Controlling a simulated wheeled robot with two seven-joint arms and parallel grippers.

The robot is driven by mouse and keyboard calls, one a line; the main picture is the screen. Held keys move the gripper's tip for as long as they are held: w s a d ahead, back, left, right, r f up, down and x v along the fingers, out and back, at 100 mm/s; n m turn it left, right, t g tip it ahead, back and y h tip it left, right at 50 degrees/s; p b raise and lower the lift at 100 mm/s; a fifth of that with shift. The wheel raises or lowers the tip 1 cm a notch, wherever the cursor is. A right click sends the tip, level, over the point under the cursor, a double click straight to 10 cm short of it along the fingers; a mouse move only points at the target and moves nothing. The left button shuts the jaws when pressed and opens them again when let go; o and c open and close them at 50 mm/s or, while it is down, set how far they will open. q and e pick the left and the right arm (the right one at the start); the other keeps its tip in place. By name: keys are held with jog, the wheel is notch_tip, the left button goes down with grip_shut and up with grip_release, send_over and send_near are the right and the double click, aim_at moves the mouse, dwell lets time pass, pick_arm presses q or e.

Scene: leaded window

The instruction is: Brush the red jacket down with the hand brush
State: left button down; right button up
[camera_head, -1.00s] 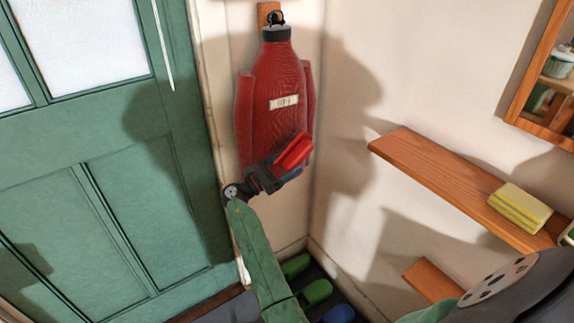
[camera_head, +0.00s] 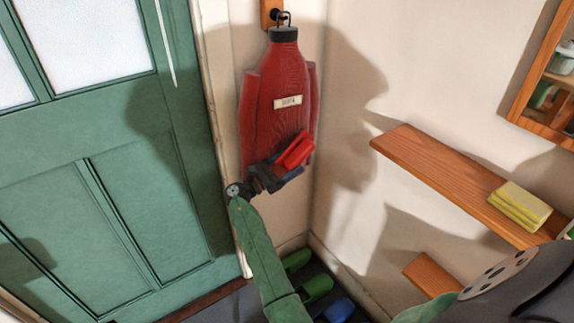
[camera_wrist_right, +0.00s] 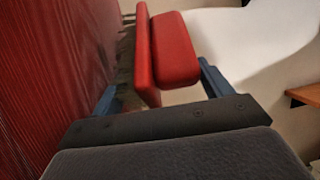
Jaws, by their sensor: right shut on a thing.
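The red jacket (camera_head: 280,85) hangs by a hook from a wooden peg board in the wall corner, with a pale label on its front. My right gripper (camera_head: 268,176) is at the jacket's lower part, shut on the red hand brush (camera_head: 296,150). In the right wrist view the jacket (camera_wrist_right: 45,70) fills the left side. The brush (camera_wrist_right: 175,50) sits between the blue fingers of the gripper (camera_wrist_right: 160,95), its dark bristles turned toward the jacket. They are at or very close to the cloth; contact is not certain. My left gripper is not in view.
A green door (camera_head: 130,190) stands left of the jacket. A wooden shelf (camera_head: 430,170) with a yellow sponge-like block (camera_head: 519,205) juts from the right wall. Green and blue footwear (camera_head: 315,289) lies on the floor below. The wall between jacket and shelf is bare.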

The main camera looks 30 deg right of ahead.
jog(key=shift+r+p, duration=0.5)
jog(key=shift+r, duration=0.3)
jog(key=shift+f+b, duration=0.85)
jog(key=shift+f, duration=1.2)
jog(key=shift+a+r+p, duration=0.3)
jog(key=shift+r+p, duration=0.25)
jog(key=shift+r, duration=0.1)
jog(key=shift+a+r+p, duration=0.3)
jog(key=shift+r+p, duration=0.2)
jog(key=shift+r, duration=0.2)
jog(key=shift+a+r+p, duration=0.3)
jog(key=shift+r+p, duration=0.25)
jog(key=shift+r, duration=0.1)
jog(key=shift+f+b, duration=0.95)
jog(key=shift+f, duration=1.05)
jog(key=shift+w+r+p, duration=0.15)
jog(key=shift+r+p, duration=1.55)
jog(key=shift+r, duration=0.4)
notch_tip(320, 180, down, 4)
jog(key=shift+f+b, duration=0.1)
jog(key=shift+b, duration=0.85)
